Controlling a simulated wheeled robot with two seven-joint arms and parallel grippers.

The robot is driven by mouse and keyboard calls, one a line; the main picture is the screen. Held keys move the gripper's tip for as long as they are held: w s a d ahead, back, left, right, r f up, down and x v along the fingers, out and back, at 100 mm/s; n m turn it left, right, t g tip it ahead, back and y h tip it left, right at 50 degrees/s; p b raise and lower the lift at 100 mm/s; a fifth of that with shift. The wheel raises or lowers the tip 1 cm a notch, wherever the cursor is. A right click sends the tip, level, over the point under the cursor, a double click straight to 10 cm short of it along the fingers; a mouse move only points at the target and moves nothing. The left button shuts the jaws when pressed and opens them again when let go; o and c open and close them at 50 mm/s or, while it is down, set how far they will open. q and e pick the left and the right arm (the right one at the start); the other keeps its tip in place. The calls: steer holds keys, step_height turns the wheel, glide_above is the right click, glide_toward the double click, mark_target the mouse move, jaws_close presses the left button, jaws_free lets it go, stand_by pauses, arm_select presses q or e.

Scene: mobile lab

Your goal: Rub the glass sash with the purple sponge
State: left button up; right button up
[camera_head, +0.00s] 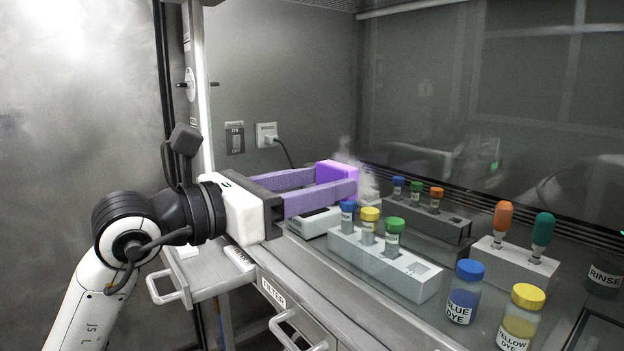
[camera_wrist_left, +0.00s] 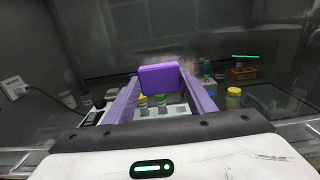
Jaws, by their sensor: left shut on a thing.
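The purple sponge (camera_head: 338,174) is a bright purple block held between the fingertips of my left gripper (camera_head: 336,182). It also shows in the left wrist view (camera_wrist_left: 160,80), upright between the two finger tips. My left gripper is shut on it, above the back left of the bench. The glass sash (camera_head: 500,90) is the large dark reflective pane behind the bench. In the head view the sponge appears apart from the pane, though depth is hard to judge. A whitish vapour rises beside the sponge. My right gripper is not seen.
Below the gripper stand a white device (camera_head: 314,222) and a white rack (camera_head: 385,262) with capped vials. A grey rack (camera_head: 430,222), a holder (camera_head: 515,262) with orange and green handled tools, and dye bottles (camera_head: 464,292) stand right. An open drawer (camera_head: 205,275) juts out at left.

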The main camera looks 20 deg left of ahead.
arm_select(q)
steer(key=shift+s+d+p, duration=0.1)
steer(key=shift+s+d, duration=0.6)
steer(key=shift+d, duration=0.25)
steer(key=shift+s+d+p, duration=0.15)
steer(key=shift+s+d, duration=0.55)
steer(key=shift+d, duration=0.25)
steer(key=shift+s+d+p, duration=0.1)
steer(key=shift+s+d, duration=0.6)
steer(key=shift+d, duration=0.25)
steer(key=shift+w+a+f+b, duration=0.1)
steer(key=shift+w+a+b, duration=0.2)
steer(key=shift+w+a, duration=0.3)
steer(key=shift+w+a+b, duration=0.25)
steer(key=shift+w+a, duration=0.1)
steer(key=shift+a, duration=0.3)
steer(key=shift+w+a+r, duration=0.25)
steer(key=shift+w+a, duration=0.35)
steer(key=shift+a, duration=0.15)
steer(key=shift+w+a+r, duration=0.2)
steer(key=shift+w+a, duration=0.4)
steer(key=shift+a, duration=0.15)
